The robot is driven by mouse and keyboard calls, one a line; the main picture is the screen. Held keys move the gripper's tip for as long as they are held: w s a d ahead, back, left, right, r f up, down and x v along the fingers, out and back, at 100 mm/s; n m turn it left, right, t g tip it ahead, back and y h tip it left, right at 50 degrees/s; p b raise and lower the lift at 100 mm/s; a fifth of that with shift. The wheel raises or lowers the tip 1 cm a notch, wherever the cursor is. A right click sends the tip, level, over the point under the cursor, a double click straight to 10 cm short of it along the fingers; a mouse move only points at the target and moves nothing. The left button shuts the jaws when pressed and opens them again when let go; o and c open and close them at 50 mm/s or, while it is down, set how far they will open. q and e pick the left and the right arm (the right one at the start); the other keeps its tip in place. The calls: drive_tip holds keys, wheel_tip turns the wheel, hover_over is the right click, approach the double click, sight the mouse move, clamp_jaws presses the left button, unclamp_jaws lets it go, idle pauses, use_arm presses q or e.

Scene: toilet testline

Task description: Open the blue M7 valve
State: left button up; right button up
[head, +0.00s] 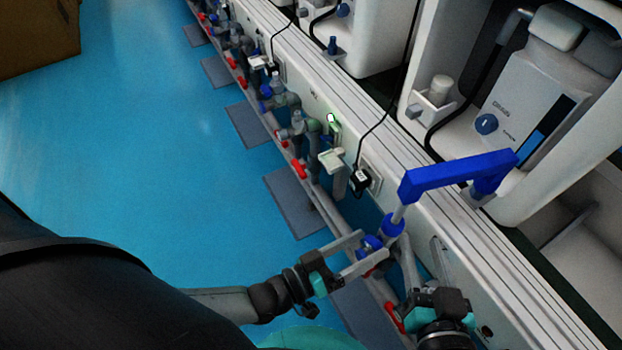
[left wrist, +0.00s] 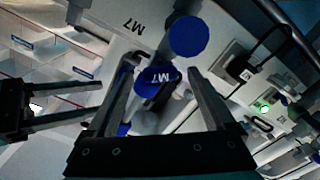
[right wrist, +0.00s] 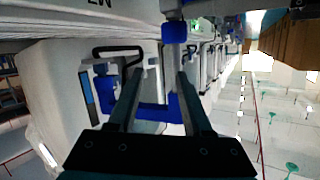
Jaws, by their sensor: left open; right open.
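The blue M7 valve knob (left wrist: 155,80), with white M7 lettering, sits between the spread fingers of my left gripper (left wrist: 160,71) in the left wrist view. In the head view the knob (head: 370,243) lies between the left fingertips (head: 374,244); contact cannot be told. A second round blue part (left wrist: 188,37) is just beyond it, beside M7 printed on the white panel. My right gripper (right wrist: 159,73) is open, with no object gripped. In the head view its body (head: 440,303) is at the bottom, right of the left gripper.
A blue angled bracket (head: 455,175) rises beside the valve. White toilet units (head: 545,110) line the right side. Pipes with red and blue handles (head: 299,168) run along the panel's base. Blue floor (head: 170,150) is free at left; a brown box (head: 38,35) stands upper left.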

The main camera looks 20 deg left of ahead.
use_arm(q)
drive_tip(key=shift+s+a, duration=0.3)
drive_tip(key=shift+s, duration=0.1)
drive_tip(key=p+v, duration=0.3)
drive_tip(key=v, duration=1.1)
drive_tip(key=shift+p, duration=0.35)
use_arm(e)
drive_tip(key=s+d+f+g+h, duration=0.2)
drive_tip(key=d+g+h, duration=0.1)
drive_tip(key=d+g, duration=0.3)
drive_tip(key=shift+s+d+h, duration=0.3)
drive_tip(key=shift+d, duration=0.1)
use_arm(q)
drive_tip(key=shift+s+a, duration=0.1)
